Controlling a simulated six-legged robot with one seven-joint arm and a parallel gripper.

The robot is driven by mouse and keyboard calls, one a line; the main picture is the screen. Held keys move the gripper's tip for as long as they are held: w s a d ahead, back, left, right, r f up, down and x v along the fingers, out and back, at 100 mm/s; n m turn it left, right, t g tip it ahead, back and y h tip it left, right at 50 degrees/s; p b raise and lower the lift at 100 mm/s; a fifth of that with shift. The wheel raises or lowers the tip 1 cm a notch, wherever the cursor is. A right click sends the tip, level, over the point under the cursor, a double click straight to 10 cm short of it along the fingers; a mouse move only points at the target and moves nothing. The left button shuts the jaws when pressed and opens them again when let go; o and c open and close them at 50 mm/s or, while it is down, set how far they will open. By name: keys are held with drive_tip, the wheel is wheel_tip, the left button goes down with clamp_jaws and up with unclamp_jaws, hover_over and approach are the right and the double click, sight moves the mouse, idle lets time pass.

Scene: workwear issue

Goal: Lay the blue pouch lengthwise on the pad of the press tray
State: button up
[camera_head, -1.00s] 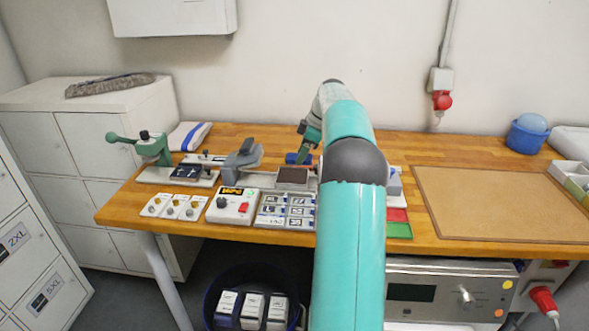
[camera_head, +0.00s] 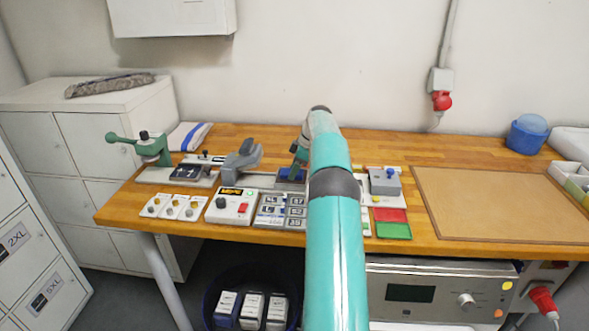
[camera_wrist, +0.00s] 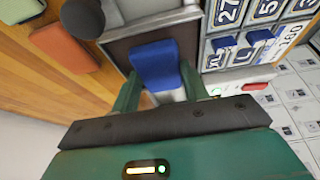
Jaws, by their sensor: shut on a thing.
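The blue pouch (camera_wrist: 155,63) is between the two green fingers of my gripper (camera_wrist: 157,92) in the wrist view, and the fingers are shut on it. It lies over the dark brown pad (camera_wrist: 118,52) of the press tray, whose pale rim (camera_wrist: 205,42) runs beside it. I cannot tell whether the pouch touches the pad.
The grey press head (camera_head: 243,158) stands left of the tray. A panel of size tiles (camera_head: 283,208) and a white control box (camera_head: 230,205) are in front. A grey box (camera_head: 384,182) and red and green pads (camera_head: 393,224) lie to the right.

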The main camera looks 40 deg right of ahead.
drive_tip(key=shift+f, duration=0.1)
drive_tip(key=o, duration=1)
drive_tip(key=shift+o, duration=0.2)
